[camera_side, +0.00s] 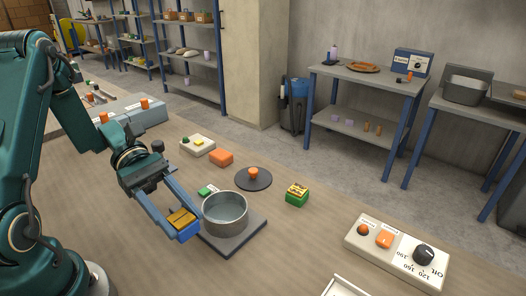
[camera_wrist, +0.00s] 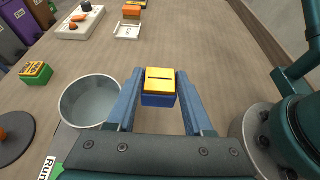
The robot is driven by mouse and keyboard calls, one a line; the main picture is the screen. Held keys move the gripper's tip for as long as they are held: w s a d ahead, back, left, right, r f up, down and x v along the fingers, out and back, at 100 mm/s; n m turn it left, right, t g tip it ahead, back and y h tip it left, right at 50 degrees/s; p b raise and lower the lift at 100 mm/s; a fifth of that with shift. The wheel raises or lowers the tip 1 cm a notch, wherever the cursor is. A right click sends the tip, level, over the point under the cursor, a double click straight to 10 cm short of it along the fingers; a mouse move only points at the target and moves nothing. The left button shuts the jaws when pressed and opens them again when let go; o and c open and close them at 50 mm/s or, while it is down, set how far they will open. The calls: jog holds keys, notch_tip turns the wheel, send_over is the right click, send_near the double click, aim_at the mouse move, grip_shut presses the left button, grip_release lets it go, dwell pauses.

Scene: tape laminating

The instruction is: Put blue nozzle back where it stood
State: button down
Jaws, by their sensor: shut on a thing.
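The blue nozzle (camera_side: 187,234) is a small block with a blue base and a yellow top; it also shows in the wrist view (camera_wrist: 159,100). My gripper (camera_side: 182,222) is shut on it, with a blue finger on each side, as the wrist view (camera_wrist: 158,92) shows. The nozzle is upright, just left of the metal pot (camera_side: 224,214) in the side view and apart from the pot in the wrist view. I cannot tell its exact height over the table. A green nozzle (camera_side: 297,198) with a yellow top stands right of the pot.
The pot stands on a dark square plate (camera_side: 248,240). A dark round lid (camera_side: 262,184) with an orange knob lies behind it. A control panel (camera_side: 398,248), a white tray (camera_wrist: 128,33) and an orange block (camera_side: 221,157) are also on the table.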

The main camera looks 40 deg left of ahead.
jog(key=r+v, duration=0.1)
jog(key=v, duration=0.6)
jog(key=w+d+n+t+y, duration=0.15)
jog(key=w+n+t, duration=0.4)
jog(key=w, duration=1.55)
jog(key=m, duration=0.1)
send_over(315, 213)
jog(key=shift+g+h, duration=0.25)
jog(key=f, duration=0.6)
jog(key=shift+s+a+f, duration=0.1)
jog(key=shift+a+f, duration=0.1)
jog(key=shift+a, duration=0.2)
jog(key=shift+d+f, duration=0.35)
jog(key=shift+f, duration=1.85)
jog(key=shift+f, duration=0.1)
